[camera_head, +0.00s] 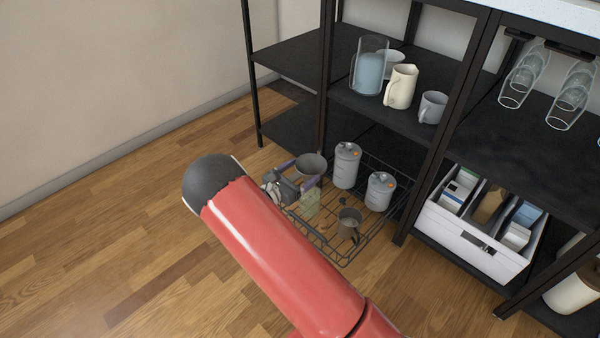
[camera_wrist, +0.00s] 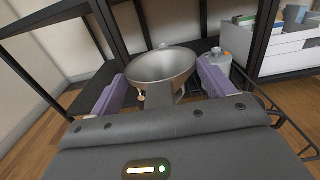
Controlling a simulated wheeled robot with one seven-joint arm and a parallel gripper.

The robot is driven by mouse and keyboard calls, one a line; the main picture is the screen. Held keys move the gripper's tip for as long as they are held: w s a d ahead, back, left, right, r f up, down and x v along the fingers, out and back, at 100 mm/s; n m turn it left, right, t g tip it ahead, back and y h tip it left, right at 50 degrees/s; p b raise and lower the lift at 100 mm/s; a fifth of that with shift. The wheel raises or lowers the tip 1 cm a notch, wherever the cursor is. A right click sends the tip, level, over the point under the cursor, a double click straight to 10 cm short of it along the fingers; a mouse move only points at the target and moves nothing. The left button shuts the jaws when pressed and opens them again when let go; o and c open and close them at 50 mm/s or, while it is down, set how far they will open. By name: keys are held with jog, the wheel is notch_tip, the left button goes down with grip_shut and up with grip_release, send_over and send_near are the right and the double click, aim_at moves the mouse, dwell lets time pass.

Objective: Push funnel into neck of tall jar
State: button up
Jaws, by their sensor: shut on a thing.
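A grey metal funnel (camera_head: 311,164) is at my gripper (camera_head: 298,174), above the wire basket. In the wrist view the funnel (camera_wrist: 162,66) stands with its wide mouth up, between the two purple fingers of my gripper (camera_wrist: 160,90). The gripper is shut on it near the lower part. I cannot tell whether the spout is in the jar's neck, as the gripper body hides the jar in the wrist view.
The wire basket (camera_head: 332,252) juts from the bottom of the black shelf. It holds two grey canisters (camera_head: 346,166) (camera_head: 379,191) and a dark mug (camera_head: 349,224). A pitcher (camera_head: 369,68) and mugs stand on the shelf above. Floor to the left is clear.

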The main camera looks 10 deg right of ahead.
jog(key=shift+f+b, duration=0.5)
jog(key=shift+f, duration=0.3)
jog(key=o, duration=1.1)
jog(key=v, duration=0.7)
jog(key=shift+s+a, duration=0.25)
jog(key=shift+a, duration=0.05)
